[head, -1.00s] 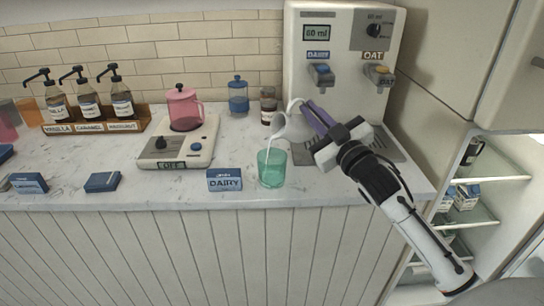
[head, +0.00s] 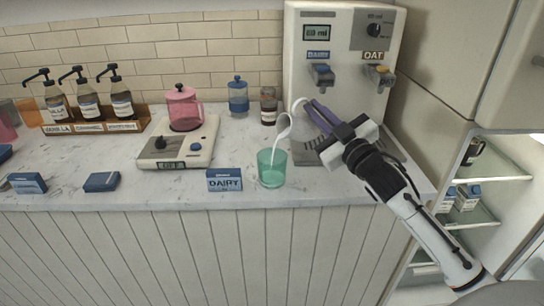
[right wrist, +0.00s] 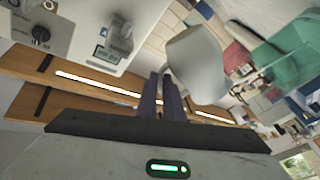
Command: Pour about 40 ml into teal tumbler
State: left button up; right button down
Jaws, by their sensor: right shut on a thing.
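The teal tumbler (head: 271,172) stands upright near the counter's front edge, right of a DAIRY card. My right gripper (head: 312,110) has purple fingers and is shut on the handle of a small white pitcher (head: 284,126). The pitcher is tilted above the tumbler, its mouth down and to the left. A thin white stream seems to run from it into the tumbler; the liquid level is too unclear to tell. In the right wrist view the pitcher (right wrist: 197,66) is just beyond the fingers, with the teal tumbler (right wrist: 285,52) at upper right. My left gripper is out of view.
The drink dispenser (head: 340,58) stands behind my right gripper, its display seeming to read 60 ml. The DAIRY card (head: 225,180) is left of the tumbler. A scale-like warmer (head: 180,150) with a pink pot, a blue jar (head: 238,98) and a dark jar (head: 268,106) stand behind.

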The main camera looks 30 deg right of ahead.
jog(key=shift+a+n, duration=0.15)
jog(key=shift+n, duration=0.25)
dwell(0.3)
jog(key=shift+s+d+f+m+g+h+p, duration=0.15)
jog(key=shift+d+m+h+p, duration=0.35)
jog(key=shift+m, duration=0.9)
jog(key=shift+s+d+f+m+g+h+p, duration=0.25)
jog(key=shift+m+p, duration=0.35)
jog(key=shift+m, duration=0.8)
jog(key=shift+w+d+f+m+h+p, duration=0.1)
jog(key=shift+d+f+m+h+p, duration=0.3)
jog(key=shift+m, duration=1)
jog(key=shift+r, duration=0.15)
